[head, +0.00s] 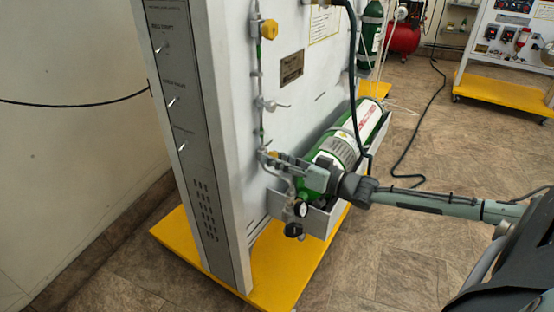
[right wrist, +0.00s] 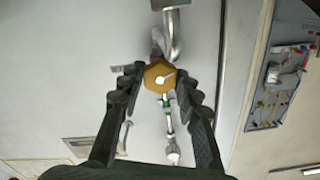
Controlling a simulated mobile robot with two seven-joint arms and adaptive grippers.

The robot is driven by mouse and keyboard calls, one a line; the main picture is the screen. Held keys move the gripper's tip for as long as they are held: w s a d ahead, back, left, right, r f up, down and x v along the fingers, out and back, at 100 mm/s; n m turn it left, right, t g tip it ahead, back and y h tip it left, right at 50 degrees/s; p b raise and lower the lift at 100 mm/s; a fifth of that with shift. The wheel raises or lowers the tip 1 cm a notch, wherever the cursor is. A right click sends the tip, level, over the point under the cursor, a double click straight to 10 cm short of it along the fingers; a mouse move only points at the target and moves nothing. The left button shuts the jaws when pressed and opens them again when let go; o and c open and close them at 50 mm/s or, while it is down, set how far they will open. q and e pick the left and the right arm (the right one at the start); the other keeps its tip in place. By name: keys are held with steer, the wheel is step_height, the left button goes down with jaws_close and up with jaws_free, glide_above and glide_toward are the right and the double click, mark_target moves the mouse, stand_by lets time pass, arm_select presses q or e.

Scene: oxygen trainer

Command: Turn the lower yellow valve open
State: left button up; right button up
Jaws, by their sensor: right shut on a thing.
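The upper yellow valve (head: 269,30) is higher on the same pipe, apart from the gripper. My left gripper is not in view.
A green and white cylinder (head: 345,140) lies in a grey tray (head: 322,220) just behind my gripper. Black gauges (head: 300,209) hang below it. A black hose (head: 352,70) runs down the panel.

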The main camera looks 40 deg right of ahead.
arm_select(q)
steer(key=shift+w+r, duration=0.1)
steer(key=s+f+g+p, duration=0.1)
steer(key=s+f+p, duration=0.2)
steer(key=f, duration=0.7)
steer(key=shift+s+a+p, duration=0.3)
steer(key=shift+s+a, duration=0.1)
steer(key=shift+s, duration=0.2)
arm_select(e)
steer(key=shift+a+n, duration=0.1)
steer(key=shift+n, duration=6.4)
steer(key=o, duration=1.2)
steer(key=shift+c, duration=0.2)
steer(key=shift+s, duration=0.1)
